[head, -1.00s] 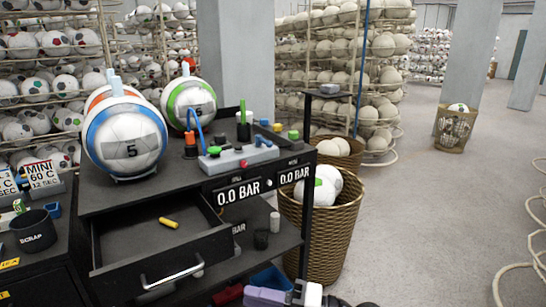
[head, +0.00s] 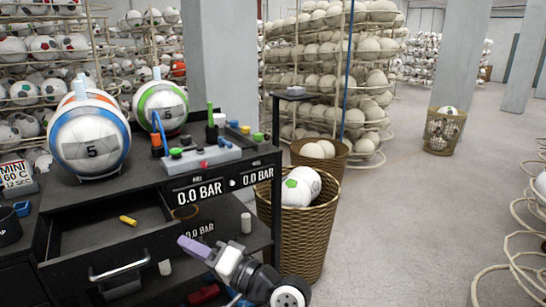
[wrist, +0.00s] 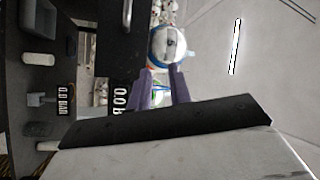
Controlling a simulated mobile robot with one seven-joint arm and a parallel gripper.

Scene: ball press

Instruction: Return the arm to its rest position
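My gripper (head: 186,243) shows at the lower middle of the head view, in front of the black workbench (head: 262,160). Its purple fingers point left, toward the side of the open drawer (head: 70,268). In the wrist view the two purple fingers (wrist: 162,72) stand apart with nothing held between them. A ball (wrist: 170,46) shows beyond their tips. My arm comes up from the bottom edge of the head view and hides part of the bench's lower shelf.
The drawer juts out and holds a yellow cylinder (head: 128,221). Balls with blue (head: 90,147) and green (head: 160,108) rings sit on the bench. A wicker basket of balls (head: 308,235) stands right of it.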

